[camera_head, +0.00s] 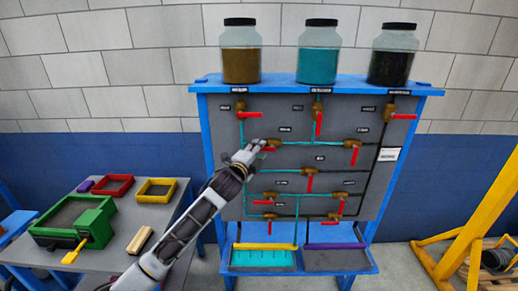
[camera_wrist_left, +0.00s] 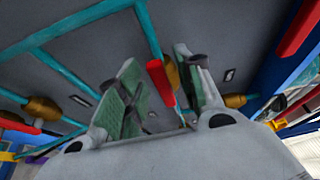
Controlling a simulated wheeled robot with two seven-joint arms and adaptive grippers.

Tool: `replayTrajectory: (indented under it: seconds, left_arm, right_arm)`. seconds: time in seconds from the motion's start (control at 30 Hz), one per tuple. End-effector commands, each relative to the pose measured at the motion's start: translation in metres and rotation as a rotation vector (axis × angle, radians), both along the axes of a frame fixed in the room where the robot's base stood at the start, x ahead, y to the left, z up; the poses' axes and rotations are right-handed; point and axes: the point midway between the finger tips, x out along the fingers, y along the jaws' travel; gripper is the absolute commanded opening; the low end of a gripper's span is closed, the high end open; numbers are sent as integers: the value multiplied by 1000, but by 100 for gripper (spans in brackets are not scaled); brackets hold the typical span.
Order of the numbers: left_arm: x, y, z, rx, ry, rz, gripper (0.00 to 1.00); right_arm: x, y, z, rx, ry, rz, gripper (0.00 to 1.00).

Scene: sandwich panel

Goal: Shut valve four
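A grey panel (camera_head: 332,105) in a blue frame carries several brass valves with red handles. The valve labels are too small to read, so I cannot tell which is valve four. My left gripper (camera_head: 254,147) is at the middle-left valve (camera_head: 272,143), whose red handle (camera_head: 267,150) points left in the head view and is partly hidden by the gripper. In the left wrist view, the two fingers of my left gripper (camera_wrist_left: 158,88) are apart, with a red handle (camera_wrist_left: 160,82) and brass valve body (camera_wrist_left: 172,72) between or just beyond them. Contact is unclear. My right gripper is out of view.
Other handles near the gripper include the upper-left one (camera_head: 252,114) and the centre one (camera_head: 309,183). Three jars, including a teal one (camera_head: 318,55), stand on top. Two trays (camera_head: 262,259) sit below. A grey table (camera_head: 120,258) stands left, a yellow frame (camera_head: 475,225) right.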

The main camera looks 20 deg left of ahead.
Motion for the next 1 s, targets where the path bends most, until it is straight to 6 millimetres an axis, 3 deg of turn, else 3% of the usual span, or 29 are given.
replayTrajectory:
  seconds: [0.2, 0.57, 0.87, 1.0]
  left_arm:
    - [10, -2, 1, 0, -1, -1, 36]
    - [12, -2, 0, 0, 0, -1, 36]
    - [12, -2, 0, 0, 0, -1, 0]
    - [12, -2, 0, 0, 0, -1, 0]
  right_arm:
    - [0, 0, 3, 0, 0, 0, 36]
    - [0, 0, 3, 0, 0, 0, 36]
    - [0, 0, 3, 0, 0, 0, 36]
    - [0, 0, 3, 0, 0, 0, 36]
